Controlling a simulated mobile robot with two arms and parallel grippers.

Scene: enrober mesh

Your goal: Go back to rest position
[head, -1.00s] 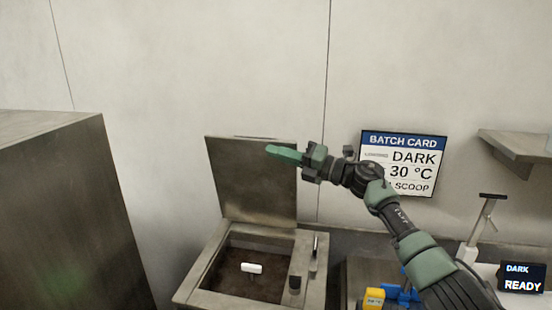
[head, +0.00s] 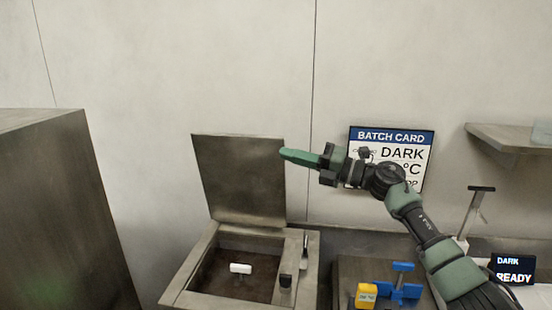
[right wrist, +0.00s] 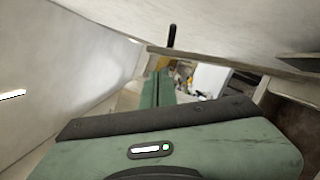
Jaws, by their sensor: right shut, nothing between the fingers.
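My right gripper (head: 284,154) is in the head view, raised in front of the wall and pointing left. Its green fingers are shut together with nothing between them. In the right wrist view the shut fingers (right wrist: 158,88) show end on. My right arm runs down to the lower right and covers part of the batch card (head: 392,137). My left gripper is not in view.
The tank holds dark brown contents with a white piece (head: 240,268) in it. A yellow block (head: 366,296) and a blue holder (head: 402,285) sit to its right. A display (head: 513,271) reads DARK READY. A tall steel cabinet (head: 60,200) stands at left and a shelf (head: 505,140) at right.

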